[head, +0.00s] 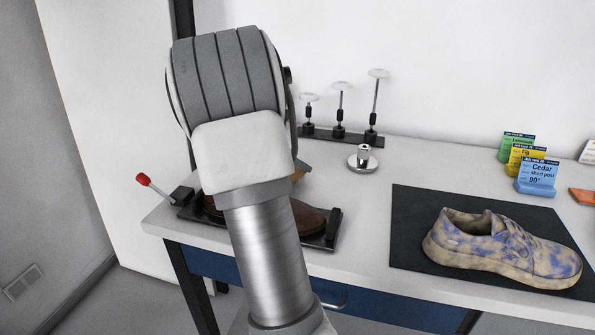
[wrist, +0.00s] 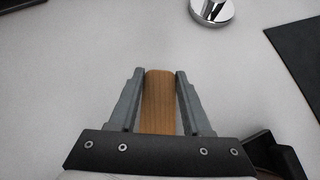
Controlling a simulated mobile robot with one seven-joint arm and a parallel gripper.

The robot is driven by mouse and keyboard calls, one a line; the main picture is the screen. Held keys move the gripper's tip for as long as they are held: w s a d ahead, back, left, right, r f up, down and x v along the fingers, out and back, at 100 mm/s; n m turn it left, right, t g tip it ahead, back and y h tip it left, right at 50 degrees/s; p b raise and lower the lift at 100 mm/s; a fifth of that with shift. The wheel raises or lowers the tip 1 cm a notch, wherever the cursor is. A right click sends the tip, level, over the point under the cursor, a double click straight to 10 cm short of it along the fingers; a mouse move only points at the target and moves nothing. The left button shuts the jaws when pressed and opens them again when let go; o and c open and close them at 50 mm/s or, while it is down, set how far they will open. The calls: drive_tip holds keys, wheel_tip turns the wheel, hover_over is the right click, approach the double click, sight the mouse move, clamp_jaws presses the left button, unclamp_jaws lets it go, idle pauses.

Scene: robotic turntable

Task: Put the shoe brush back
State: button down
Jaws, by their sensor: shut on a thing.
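My gripper (wrist: 159,78) is shut on a wooden-handled thing, the shoe brush (wrist: 160,100), whose brown handle lies between the two grey fingers in the wrist view. No bristles show there. In the head view my arm hides most of the gripper and the brush. Only a small brown piece, probably the brush (head: 301,174), shows at the arm's right edge, above the table (head: 368,180). Where the brush belongs cannot be told from these views.
Behind are a metal disc (head: 362,162) and a rack of posts (head: 340,135). A patterned shoe (head: 500,250) lies on a dark mat (head: 410,225). Coloured cards (head: 537,175) stand right.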

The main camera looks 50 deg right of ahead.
drive_tip(key=shift+f, duration=0.45)
drive_tip(key=shift+f, duration=0.2)
drive_tip(key=shift+c, duration=1.8)
unclamp_jaws()
drive_tip(key=shift+r, duration=0.15)
